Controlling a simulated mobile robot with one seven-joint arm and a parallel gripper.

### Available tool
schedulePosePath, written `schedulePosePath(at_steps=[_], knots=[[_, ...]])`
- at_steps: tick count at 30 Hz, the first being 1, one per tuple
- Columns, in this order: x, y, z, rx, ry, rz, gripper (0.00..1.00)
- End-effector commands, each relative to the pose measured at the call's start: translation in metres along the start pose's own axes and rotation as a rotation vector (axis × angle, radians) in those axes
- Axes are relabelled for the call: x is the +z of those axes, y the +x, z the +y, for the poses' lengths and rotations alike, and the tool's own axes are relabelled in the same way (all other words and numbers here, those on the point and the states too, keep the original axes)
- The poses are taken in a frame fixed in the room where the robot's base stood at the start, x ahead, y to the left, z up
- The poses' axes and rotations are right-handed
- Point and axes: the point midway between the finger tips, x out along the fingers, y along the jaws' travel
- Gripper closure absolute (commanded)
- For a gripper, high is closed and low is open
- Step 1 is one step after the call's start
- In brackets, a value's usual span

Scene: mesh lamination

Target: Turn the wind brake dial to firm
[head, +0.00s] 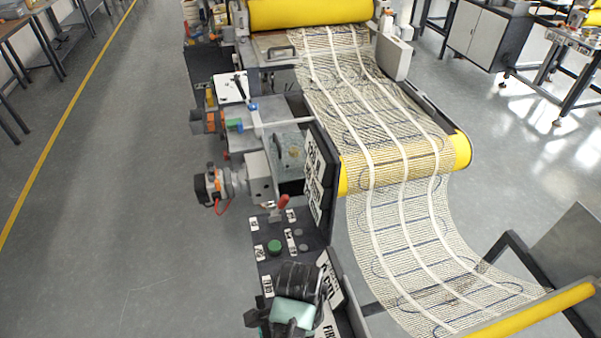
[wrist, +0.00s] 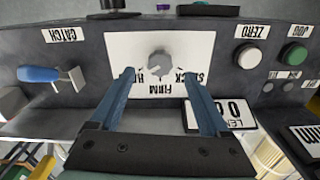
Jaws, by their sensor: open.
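The wind brake dial (wrist: 160,63) is a small grey knob on a white plate (wrist: 120,45) in the wrist view. Lettering reading FIRM stands just below it in the picture, SLACK to the right, and a word beginning with H to the left, partly covered. I cannot tell clearly which mark the dial points to. My gripper (wrist: 159,75) is open, its blue fingers to the left and right of the dial with gaps on both sides. No contact shows. In the head view, my dark gripper end (head: 293,305) is over the near panel, and the dial is hidden.
The wrist view shows a blue-handled lever (wrist: 42,74) at left, a white ZERO button (wrist: 248,56), a green JOG button (wrist: 294,53) and a counter display (wrist: 232,110) at right.

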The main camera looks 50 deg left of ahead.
Motion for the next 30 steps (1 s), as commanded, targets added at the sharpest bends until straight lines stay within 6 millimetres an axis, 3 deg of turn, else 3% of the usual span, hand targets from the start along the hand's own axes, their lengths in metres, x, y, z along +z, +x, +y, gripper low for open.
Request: schedulePosePath(at_steps=[3,9,21,30], knots=[[0.000,0.022,0.001,0.004,-0.001,-0.001,0.20],[0.000,0.045,0.000,0.000,0.000,0.000,0.20],[0.000,0.052,0.000,-0.002,0.000,0.001,0.20],[0.000,0.052,0.000,-0.002,0.000,0.001,0.72]])
